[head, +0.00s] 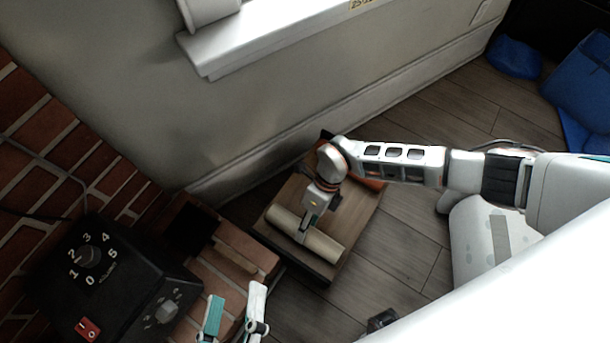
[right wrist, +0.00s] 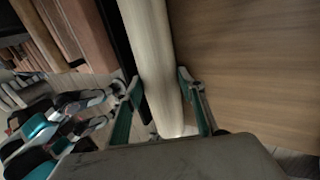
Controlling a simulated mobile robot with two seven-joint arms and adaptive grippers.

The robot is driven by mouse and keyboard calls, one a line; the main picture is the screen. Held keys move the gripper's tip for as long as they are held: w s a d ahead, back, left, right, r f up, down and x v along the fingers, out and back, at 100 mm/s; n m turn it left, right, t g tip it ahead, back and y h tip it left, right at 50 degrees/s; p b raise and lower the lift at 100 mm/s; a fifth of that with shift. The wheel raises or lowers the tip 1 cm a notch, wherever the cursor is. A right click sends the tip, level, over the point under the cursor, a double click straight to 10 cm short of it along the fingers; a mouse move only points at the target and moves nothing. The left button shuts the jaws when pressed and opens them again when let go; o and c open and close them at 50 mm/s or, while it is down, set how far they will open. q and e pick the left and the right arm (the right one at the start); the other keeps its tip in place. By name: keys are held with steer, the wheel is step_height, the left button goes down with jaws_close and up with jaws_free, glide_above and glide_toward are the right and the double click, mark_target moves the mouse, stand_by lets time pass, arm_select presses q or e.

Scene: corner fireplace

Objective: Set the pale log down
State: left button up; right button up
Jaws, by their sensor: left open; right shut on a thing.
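The pale log (head: 326,245) is a light, smooth cylinder. It lies level over the front part of a flat wooden surface (head: 345,215) with dark edges, close to its near edge. I cannot tell whether it touches the surface. My right gripper (head: 304,232) comes from above and is shut around the log's middle. In the right wrist view the log (right wrist: 152,50) runs between the teal-padded fingers, with the wooden surface (right wrist: 255,65) beside it. My left gripper (head: 236,296) is open and empty at the bottom of the head view, left of and nearer than the log.
A black control box (head: 120,265) with a numbered dial and red switch stands at left, near the brick wall (head: 60,150) and brick ledge (head: 235,250). A white sill (head: 240,50) juts from the wall above. Blue items (head: 515,57) lie far right. Plank floor (head: 400,255) shows right of the wooden surface.

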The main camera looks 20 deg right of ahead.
steer(key=shift+w+r, duration=0.1)
steer(key=shift+w, duration=0.1)
steer(key=o, duration=1.5)
arm_select(q)
steer(key=shift+r, duration=0.1)
arm_select(e)
steer(key=shift+r, duration=0.15)
arm_select(q)
steer(key=a+m+p, duration=0.1)
steer(key=w+a+m+p, duration=0.1)
steer(key=a+m+p, duration=0.2)
steer(key=m, duration=0.1)
steer(key=shift+w+a+r+g+y, duration=0.3)
steer(key=shift+r, duration=0.1)
arm_select(e)
steer(key=v, duration=1.1)
steer(key=shift+d+r, duration=0.2)
steer(key=shift+r, duration=0.1)
